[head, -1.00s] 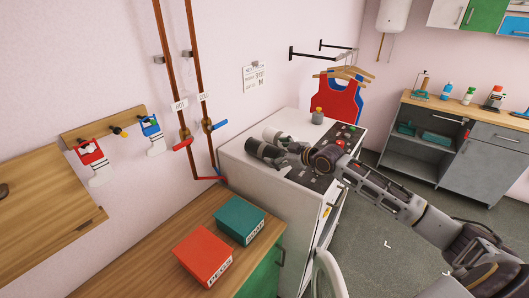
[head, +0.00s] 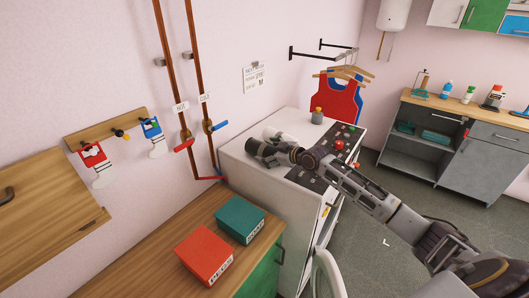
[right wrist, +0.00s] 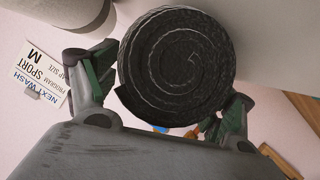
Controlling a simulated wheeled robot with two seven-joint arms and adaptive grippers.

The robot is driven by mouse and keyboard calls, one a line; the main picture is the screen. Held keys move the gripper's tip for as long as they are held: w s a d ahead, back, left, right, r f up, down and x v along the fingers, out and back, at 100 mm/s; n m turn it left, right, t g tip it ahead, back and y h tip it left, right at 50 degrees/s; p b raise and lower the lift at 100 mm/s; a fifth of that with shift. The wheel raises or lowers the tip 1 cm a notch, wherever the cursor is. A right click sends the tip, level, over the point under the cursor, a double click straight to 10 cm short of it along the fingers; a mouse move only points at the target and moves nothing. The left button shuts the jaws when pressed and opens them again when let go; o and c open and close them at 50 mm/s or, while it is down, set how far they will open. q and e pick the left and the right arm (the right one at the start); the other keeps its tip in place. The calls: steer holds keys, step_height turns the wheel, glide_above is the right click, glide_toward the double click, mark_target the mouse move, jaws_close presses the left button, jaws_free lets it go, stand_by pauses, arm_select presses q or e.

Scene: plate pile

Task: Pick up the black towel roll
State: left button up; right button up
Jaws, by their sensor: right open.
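The black towel roll (head: 256,147) lies on the white machine top (head: 236,155), beside a white roll (head: 277,134). In the right wrist view its spiral end (right wrist: 177,62) faces the camera, between the two fingers. My right gripper (head: 272,154) is open at the near end of the black roll, with one finger on each side. In the wrist view I cannot tell whether the fingers touch it. The gripper partly hides the roll in the head view. My left gripper is not in view.
Red (head: 205,258) and teal (head: 240,219) boxes stand on the wooden counter. Pipes with valves run up the wall.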

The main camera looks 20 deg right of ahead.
steer(key=shift+c, duration=0.2)
steer(key=c, duration=1.2)
steer(key=shift+r, duration=0.1)
steer(key=shift+r+b, duration=0.9)
steer(key=shift+r, duration=4.05)
steer(key=shift+f, duration=0.1)
